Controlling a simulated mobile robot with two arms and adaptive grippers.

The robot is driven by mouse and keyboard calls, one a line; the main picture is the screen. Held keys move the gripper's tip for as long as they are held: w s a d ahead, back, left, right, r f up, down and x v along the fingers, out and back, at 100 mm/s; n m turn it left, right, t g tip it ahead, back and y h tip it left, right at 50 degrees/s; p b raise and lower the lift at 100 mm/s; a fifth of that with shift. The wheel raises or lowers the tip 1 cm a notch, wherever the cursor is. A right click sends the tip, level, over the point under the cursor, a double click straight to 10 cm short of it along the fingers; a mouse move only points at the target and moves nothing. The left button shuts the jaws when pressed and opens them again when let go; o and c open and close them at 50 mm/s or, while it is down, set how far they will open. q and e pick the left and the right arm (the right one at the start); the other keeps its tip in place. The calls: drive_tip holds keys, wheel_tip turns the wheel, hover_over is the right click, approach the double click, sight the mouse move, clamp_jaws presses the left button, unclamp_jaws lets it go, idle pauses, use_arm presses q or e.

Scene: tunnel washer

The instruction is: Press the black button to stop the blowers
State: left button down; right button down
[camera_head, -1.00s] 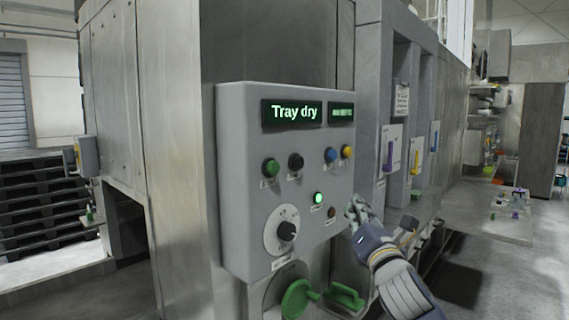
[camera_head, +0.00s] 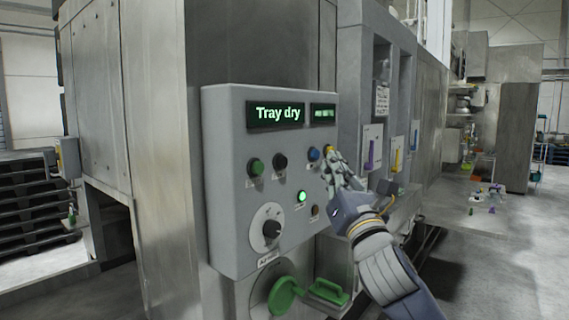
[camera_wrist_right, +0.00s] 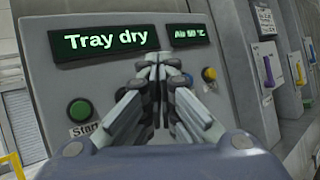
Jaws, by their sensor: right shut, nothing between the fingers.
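The grey control panel (camera_head: 225,200) fills the middle of the head view, with a display (camera_head: 277,114) reading "Tray dry". The black button (camera_head: 280,161) sits on the panel between the green button (camera_head: 256,168) and the blue button (camera_head: 313,154). My right gripper (camera_head: 333,160) is shut and empty, at the panel's right side near the blue and yellow buttons, to the right of the black button. In the right wrist view my right gripper (camera_wrist_right: 153,65) points at the panel below the displays; its fingers hide the black button there. My left gripper is not in view.
A lit green lamp (camera_head: 302,197) and a rotary dial (camera_head: 271,229) are lower on the panel. Green handles (camera_head: 328,292) stick out below it. Coloured levers (camera_head: 372,154) stand to the right. Open floor (camera_head: 490,270) lies at the right.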

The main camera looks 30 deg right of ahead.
sight(283, 162)
drive_tip(key=w+a, duration=0.3)
drive_tip(key=w, duration=0.4)
drive_tip(key=shift+w+p, duration=0.3)
drive_tip(key=shift+w, duration=0.05)
drive_tip(key=shift+a, duration=0.15)
drive_tip(key=shift+w, duration=0.15)
idle(0.9)
drive_tip(key=shift+w+a+p, duration=0.15)
drive_tip(key=shift+w+p, duration=0.1)
drive_tip(key=shift+p, duration=0.05)
drive_tip(key=shift+w+a, duration=0.2)
drive_tip(key=shift+w, duration=0.25)
idle(0.8)
drive_tip(key=shift+s, duration=0.1)
drive_tip(key=shift+s+d+p, duration=0.35)
drive_tip(key=shift+s+d, duration=0.05)
drive_tip(key=shift+s, duration=0.35)
